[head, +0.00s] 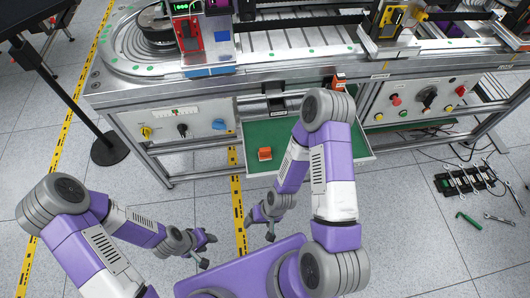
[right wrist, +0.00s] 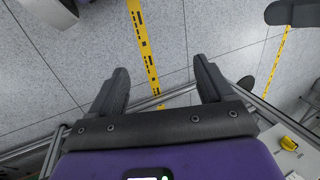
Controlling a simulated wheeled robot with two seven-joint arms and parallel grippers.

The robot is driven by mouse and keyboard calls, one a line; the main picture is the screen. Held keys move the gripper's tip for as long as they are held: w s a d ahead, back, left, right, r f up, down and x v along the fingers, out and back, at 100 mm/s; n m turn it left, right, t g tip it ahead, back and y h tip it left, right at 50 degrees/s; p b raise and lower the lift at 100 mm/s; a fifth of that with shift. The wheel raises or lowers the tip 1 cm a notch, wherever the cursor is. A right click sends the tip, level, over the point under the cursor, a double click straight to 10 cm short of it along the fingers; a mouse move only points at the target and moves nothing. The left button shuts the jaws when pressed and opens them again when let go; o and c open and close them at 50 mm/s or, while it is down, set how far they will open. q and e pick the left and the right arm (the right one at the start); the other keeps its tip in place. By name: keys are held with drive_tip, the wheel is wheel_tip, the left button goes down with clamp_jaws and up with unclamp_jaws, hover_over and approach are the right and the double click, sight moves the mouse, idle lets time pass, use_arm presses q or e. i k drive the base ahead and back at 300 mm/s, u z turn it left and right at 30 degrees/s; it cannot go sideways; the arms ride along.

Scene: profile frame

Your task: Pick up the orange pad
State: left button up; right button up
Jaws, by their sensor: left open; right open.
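A small orange block (head: 265,154), which looks like the orange pad, lies on the green tray (head: 286,133) below the front of the conveyor station. My right gripper (head: 261,229) is open and empty, hanging nearer to me than the tray and below the block in the head view. In the right wrist view its two fingers (right wrist: 160,70) are spread over floor and yellow tape, with nothing between them. My left gripper (head: 207,251) is open and empty over the floor, to the left of my right one. My right arm covers part of the tray's right side.
The conveyor station (head: 290,68) spans the back, with control knobs on its front panels. Another orange piece (head: 338,84) sits at its front edge. A black post base (head: 109,149) stands left. Tools (head: 465,180) lie on the floor at right. Floor before the tray is clear.

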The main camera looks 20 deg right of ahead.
sight(264, 154)
drive_tip(key=u, duration=1.65)
drive_tip(key=k, duration=0.95)
drive_tip(key=z, duration=1.05)
drive_tip(key=i, duration=1)
